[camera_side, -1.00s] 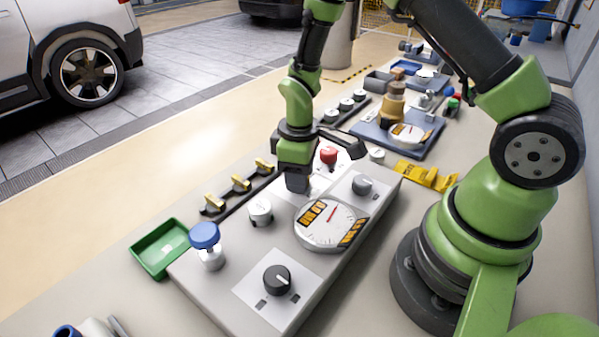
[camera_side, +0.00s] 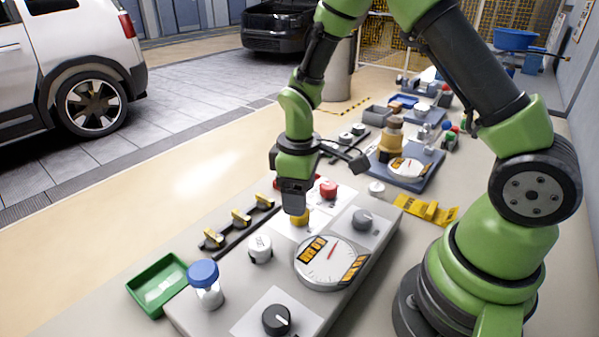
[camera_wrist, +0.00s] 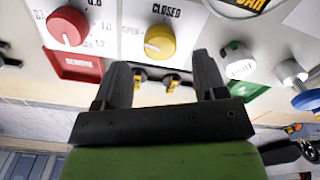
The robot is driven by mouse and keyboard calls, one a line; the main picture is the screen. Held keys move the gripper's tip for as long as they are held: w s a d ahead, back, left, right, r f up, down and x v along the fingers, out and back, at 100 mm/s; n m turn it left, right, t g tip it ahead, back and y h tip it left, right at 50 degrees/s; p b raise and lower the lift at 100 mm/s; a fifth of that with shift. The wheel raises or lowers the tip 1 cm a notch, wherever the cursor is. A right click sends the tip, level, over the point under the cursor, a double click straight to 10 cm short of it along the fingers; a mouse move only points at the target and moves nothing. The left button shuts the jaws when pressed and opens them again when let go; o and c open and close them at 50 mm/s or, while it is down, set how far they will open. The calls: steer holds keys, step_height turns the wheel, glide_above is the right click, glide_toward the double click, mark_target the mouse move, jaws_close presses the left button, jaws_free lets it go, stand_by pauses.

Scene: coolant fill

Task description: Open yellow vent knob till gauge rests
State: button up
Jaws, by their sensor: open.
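The yellow vent knob (camera_side: 299,217) sits on the grey panel (camera_side: 222,303), just below my gripper (camera_side: 297,205) in the side view. In the wrist view the yellow knob (camera_wrist: 160,42) lies beyond my open fingers (camera_wrist: 165,75), under a "CLOSED" label with "OPEN" to its left. The jaws are apart with nothing between them. The round white gauge (camera_side: 331,260) has a red needle pointing up and slightly right, between two orange-and-black patches. Whether the fingers touch the knob I cannot tell.
A red knob (camera_side: 328,190) is close beside the yellow one; it also shows in the wrist view (camera_wrist: 67,27). A green tray (camera_side: 160,284) lies left.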

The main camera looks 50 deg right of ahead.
step_height(320, 180, up, 6)
steer(key=shift+f, duration=0.1)
stand_by(0.4)
steer(key=s+a+r+m+t+y, duration=0.2)
steer(key=s+r+m+t, duration=0.5)
steer(key=s+r, duration=0.8)
steer(key=shift+a+r+m, duration=0.6)
steer(key=shift+m, duration=0.3)
